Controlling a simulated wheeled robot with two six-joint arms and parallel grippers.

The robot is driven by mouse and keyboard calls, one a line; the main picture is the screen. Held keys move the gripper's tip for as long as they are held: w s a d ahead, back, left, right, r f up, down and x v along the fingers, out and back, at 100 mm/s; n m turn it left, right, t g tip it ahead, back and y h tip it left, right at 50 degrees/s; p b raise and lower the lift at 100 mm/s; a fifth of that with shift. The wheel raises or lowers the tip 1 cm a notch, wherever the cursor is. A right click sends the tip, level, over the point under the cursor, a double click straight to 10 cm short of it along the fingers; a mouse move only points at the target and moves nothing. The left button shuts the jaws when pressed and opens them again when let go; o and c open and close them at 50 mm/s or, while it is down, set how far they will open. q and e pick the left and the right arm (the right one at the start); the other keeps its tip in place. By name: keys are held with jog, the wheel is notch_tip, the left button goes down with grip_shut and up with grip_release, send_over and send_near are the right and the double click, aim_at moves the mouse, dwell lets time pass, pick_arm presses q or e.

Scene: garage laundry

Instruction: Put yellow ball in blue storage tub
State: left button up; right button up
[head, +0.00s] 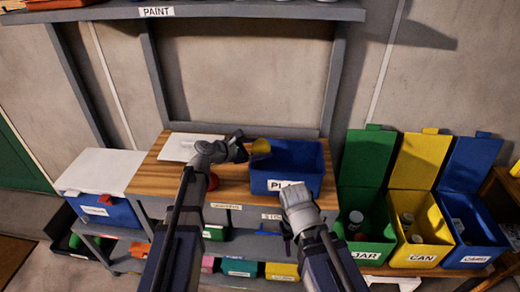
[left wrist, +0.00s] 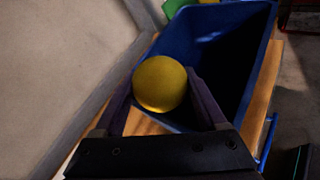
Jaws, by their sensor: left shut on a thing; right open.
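The yellow ball (head: 261,147) is held by my left gripper (head: 247,150), which is shut on it. In the left wrist view the ball (left wrist: 160,84) sits between the two fingers (left wrist: 161,95). It is at the left rim of the blue storage tub (head: 287,183), and I cannot tell whether it is over the opening. The tub stands on the wooden bench and looks empty in the left wrist view (left wrist: 212,58). My right gripper (head: 292,192) is open and empty, in front of the tub's label and partly hiding it.
The wooden bench top (head: 155,178) also carries a white board (head: 190,147) and a red object (head: 213,182). A white-lidded blue cooler (head: 108,210) stands at left. Green (head: 368,245), yellow (head: 428,250) and blue (head: 475,250) lidded bins stand open at right. A shelf (head: 230,10) hangs above.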

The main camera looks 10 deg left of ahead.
pick_arm(q)
jog(key=shift+f, duration=0.25)
jog(key=o, duration=1.3)
jog(key=shift+r, duration=0.1)
jog(key=shift+r, duration=0.3)
jog(key=p+v, duration=0.4)
jog(key=v, duration=0.8)
jog(key=shift+p, duration=0.3)
jog(key=shift+f, duration=0.15)
